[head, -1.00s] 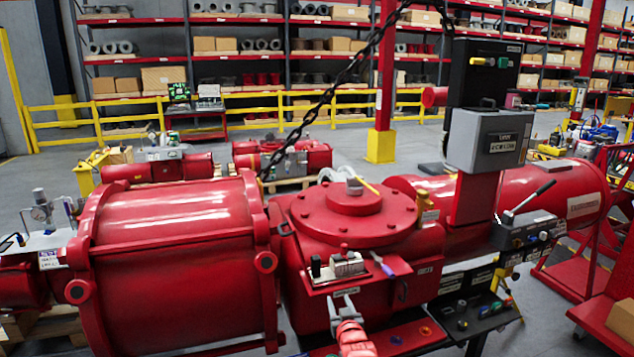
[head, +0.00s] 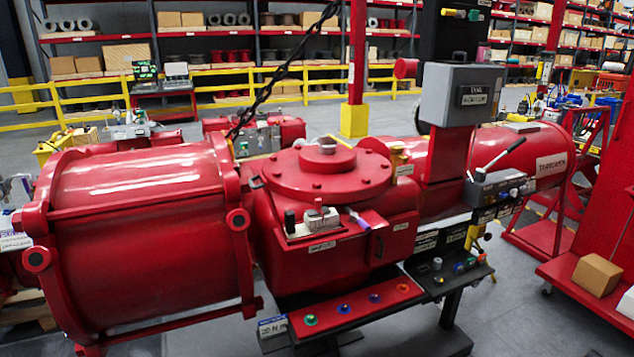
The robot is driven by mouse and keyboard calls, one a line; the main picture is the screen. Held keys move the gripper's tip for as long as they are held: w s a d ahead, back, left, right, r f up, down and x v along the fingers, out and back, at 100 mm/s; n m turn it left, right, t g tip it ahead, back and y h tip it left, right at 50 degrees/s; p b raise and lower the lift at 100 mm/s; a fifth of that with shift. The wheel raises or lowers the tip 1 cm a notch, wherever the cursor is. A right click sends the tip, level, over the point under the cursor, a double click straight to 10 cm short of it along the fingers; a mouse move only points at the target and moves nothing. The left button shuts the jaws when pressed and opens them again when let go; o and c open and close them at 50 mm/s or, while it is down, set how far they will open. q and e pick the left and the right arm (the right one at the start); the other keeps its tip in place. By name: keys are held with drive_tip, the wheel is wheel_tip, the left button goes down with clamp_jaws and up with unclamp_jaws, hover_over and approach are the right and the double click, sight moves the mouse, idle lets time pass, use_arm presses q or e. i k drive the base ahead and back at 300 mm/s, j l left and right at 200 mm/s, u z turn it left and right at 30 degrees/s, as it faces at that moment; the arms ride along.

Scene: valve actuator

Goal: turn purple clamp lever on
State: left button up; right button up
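The purple clamp lever (head: 357,219) is a small light-purple handle on the red shelf on the front of the valve actuator's round-topped middle housing (head: 325,178). It tilts down to the right. Just left of it on the same shelf sits a white and grey clamp body (head: 321,218), with a black upright knob (head: 290,221) farther left. The lever's exact joint with the clamp is too small to make out. Neither of my grippers is in view, and nothing covers the lever.
A large red cylinder (head: 140,230) lies left of the housing. A grey box (head: 460,95) and a black-handled lever (head: 500,155) are at right. Below is a red panel with coloured knobs (head: 356,306). A red cart with a cardboard box (head: 597,274) stands right.

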sight(354, 218)
drive_tip(key=i, duration=1.15)
drive_tip(key=l+z, duration=0.05)
